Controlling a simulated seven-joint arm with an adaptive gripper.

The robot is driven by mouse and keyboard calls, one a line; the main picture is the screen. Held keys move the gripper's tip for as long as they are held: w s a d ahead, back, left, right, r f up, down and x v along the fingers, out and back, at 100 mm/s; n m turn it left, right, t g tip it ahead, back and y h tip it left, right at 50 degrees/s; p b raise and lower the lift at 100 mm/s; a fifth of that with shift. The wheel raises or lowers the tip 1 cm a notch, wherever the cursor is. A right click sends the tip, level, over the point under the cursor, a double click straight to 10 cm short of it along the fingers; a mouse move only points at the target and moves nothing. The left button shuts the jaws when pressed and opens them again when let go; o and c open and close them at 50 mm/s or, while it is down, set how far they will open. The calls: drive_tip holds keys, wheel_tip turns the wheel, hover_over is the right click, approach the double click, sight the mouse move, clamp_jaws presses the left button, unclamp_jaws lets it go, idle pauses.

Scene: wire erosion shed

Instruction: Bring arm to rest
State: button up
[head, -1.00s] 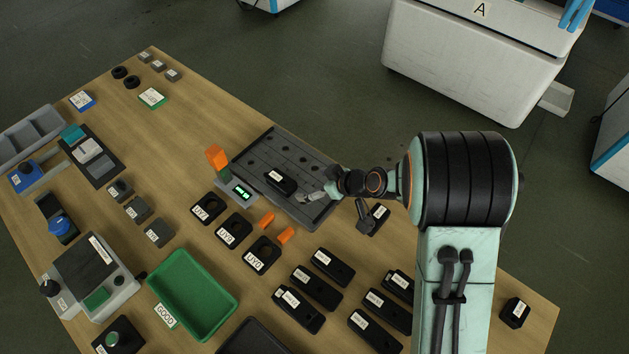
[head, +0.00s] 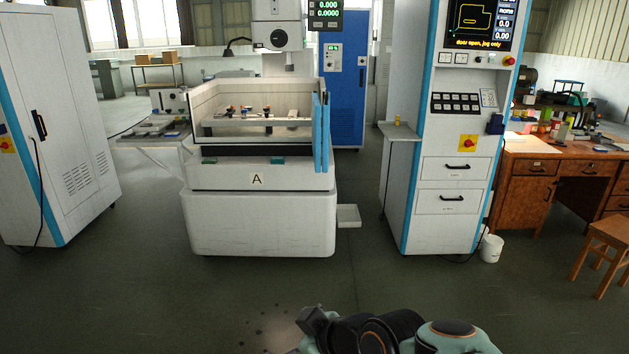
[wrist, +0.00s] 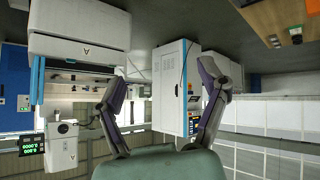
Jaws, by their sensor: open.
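My arm shows at the bottom of the head view, with my gripper (head: 308,325) at its left end, seen small and partly blurred against the floor. In the wrist view my gripper (wrist: 163,105) has its two fingers spread wide apart, with nothing between them. The wrist picture is upside down. The gripper touches nothing that I can see.
A white machine marked A (head: 262,215) stands ahead on the floor, with a tall control cabinet (head: 455,140) to its right and another cabinet (head: 55,130) at left. A wooden desk (head: 560,170) and stool (head: 605,250) are at right. Open floor lies between.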

drive_tip(key=s+d+f+m+g+h, duration=0.2)
drive_tip(key=s+d+m, duration=0.3)
drive_tip(key=s, duration=0.5)
drive_tip(key=s+d+f+m+g+h, duration=0.3)
drive_tip(key=s+d+f+m+g, duration=0.2)
drive_tip(key=s, duration=0.5)
drive_tip(key=shift+d+f+h, duration=0.25)
drive_tip(key=shift+d+h, duration=0.05)
drive_tip(key=shift+d, duration=0.55)
